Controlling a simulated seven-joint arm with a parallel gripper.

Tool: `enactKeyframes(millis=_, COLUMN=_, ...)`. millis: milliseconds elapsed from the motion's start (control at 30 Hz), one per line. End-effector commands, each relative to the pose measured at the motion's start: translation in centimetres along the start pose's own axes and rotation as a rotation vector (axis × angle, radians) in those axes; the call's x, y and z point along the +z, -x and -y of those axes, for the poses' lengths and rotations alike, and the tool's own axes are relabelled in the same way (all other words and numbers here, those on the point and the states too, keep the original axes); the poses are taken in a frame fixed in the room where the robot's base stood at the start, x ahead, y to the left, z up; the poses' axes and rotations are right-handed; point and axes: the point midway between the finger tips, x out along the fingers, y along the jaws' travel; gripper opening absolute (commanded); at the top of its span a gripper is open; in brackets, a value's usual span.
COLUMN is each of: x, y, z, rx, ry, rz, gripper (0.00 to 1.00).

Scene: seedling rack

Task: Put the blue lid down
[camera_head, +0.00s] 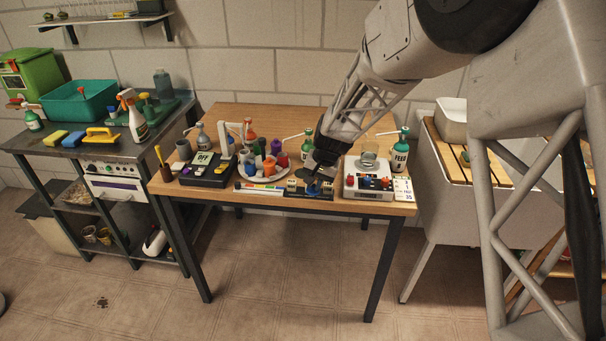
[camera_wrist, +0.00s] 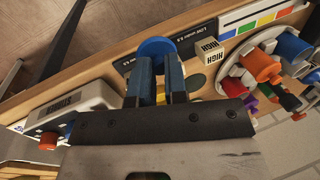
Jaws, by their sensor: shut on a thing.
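The blue lid (camera_wrist: 155,46) is a round disc at the tips of my gripper (camera_wrist: 158,68) in the wrist view. The two dark fingers are shut on it and cover part of it. In the head view my gripper (camera_head: 314,176) is low over the front of the wooden table, with the blue lid (camera_head: 313,190) just beneath it. The lid is over or at a black strip (camera_head: 296,193) with a LOW label. I cannot tell whether it touches the strip. A cream block (camera_wrist: 209,51) marked HIGH stands beside it.
A white device with red and blue knobs (camera_head: 352,192) and a glass beaker (camera_head: 369,159) stands close on the right. A round white tray (camera_head: 246,173) of coloured pots is at left, beside a black box (camera_head: 190,178) marked OFF. Green bottles (camera_head: 401,158) stand behind.

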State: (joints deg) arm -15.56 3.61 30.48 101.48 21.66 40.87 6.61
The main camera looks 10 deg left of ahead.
Motion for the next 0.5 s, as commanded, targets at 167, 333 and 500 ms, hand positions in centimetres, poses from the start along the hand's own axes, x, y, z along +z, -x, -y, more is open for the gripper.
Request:
enactKeyframes(millis=167, x=-0.02, y=0.11, z=0.01, rx=-0.013, ry=-0.066, rz=-0.018, gripper=0.00)
enactKeyframes(millis=333, x=-0.04, y=0.12, z=0.01, rx=-0.014, ry=-0.074, rz=-0.021, gripper=0.00)
enactKeyframes(millis=500, x=-0.04, y=0.12, z=0.01, rx=-0.014, ry=-0.073, rz=-0.020, gripper=0.00)
